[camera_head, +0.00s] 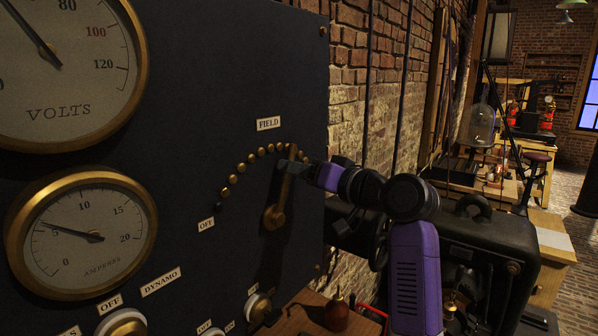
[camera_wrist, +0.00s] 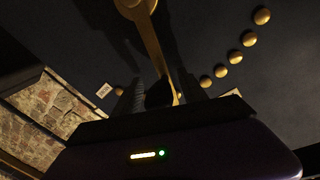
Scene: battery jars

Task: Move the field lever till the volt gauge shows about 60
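The field lever (camera_head: 277,205) is a brass arm on the dark panel, pivoting at its lower end. It points up and slightly right at an arc of brass studs, in the right-hand part of the arc. My gripper (camera_head: 301,164) is at its upper end. In the wrist view the lever (camera_wrist: 151,42) runs down between my gripper's two dark fingers (camera_wrist: 163,94), with a dark knob between them; I cannot tell whether they press on it. The volt gauge (camera_head: 64,125) is cut off at top left. Its needle points up and left, left of the 80 mark; its tip is out of view.
An ampere gauge (camera_head: 147,221) below has its needle near 5. The FIELD label (camera_head: 268,124) is above the studs, and the OFF label (camera_head: 206,225) is at the arc's left end. Knobs (camera_head: 258,306) line the panel's bottom. A brick wall (camera_head: 350,75) lies right of the panel.

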